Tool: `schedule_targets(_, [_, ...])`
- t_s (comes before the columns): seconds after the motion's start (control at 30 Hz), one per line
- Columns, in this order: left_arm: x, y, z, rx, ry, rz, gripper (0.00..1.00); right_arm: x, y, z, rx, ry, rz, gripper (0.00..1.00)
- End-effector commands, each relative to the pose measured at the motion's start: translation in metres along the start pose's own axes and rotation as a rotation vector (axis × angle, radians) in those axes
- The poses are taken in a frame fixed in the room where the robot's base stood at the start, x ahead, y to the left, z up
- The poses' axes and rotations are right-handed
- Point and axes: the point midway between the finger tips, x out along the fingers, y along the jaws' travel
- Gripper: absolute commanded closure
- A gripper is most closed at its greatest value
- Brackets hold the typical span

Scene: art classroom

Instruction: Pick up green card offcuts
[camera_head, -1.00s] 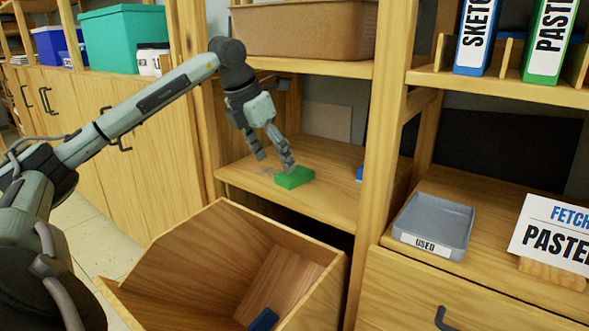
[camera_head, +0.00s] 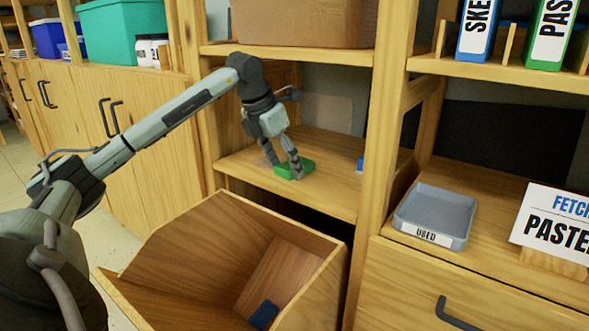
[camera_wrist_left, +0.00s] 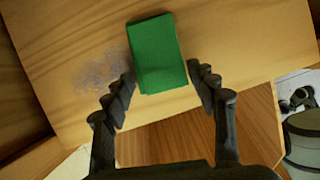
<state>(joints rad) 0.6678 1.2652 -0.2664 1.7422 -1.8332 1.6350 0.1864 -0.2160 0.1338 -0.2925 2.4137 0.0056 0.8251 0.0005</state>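The green card offcuts (camera_head: 296,169) lie as a small flat stack on the wooden shelf (camera_head: 335,196), near its front edge. They also show in the left wrist view (camera_wrist_left: 157,55) as a green block on the wood. My left gripper (camera_head: 284,171) is right at the stack, with its fingers pointing down. In the left wrist view my left gripper (camera_wrist_left: 163,80) is open, its fingertips on either side of the stack's near end. A gap shows between the right-hand fingertip and the stack. My right gripper is not in view.
A wooden bin (camera_head: 205,268) with a blue piece (camera_head: 264,314) inside stands below the shelf. Another blue item (camera_head: 360,165) sits by the right post. A grey tray labelled USED (camera_head: 440,211) is at the right. A brown box (camera_head: 305,24) is on the shelf above.

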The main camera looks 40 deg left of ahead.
Motion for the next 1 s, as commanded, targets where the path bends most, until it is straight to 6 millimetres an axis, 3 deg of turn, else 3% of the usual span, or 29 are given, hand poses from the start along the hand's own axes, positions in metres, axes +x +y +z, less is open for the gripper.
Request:
schedule_targets(0.03, [0.0, 0.0, 0.0, 0.0, 0.0, 0.0, 0.52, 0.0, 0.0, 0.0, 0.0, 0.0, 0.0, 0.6])
schedule_targets(0.2, [0.0, 0.0, 0.0, 0.0, 0.0, 0.0, 0.73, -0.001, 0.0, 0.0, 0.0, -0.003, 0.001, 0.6])
schedule_targets(0.63, [-0.008, 0.001, 0.002, -0.001, 0.0, 0.002, 0.73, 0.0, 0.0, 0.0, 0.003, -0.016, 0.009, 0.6])
schedule_targets(0.8, [-0.01, 0.003, -0.017, -0.002, 0.003, 0.006, 0.73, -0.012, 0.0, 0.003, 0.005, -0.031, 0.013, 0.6])
schedule_targets(1.0, [-0.018, 0.004, -0.036, 0.002, 0.002, 0.009, 0.73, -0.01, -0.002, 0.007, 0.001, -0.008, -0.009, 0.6])
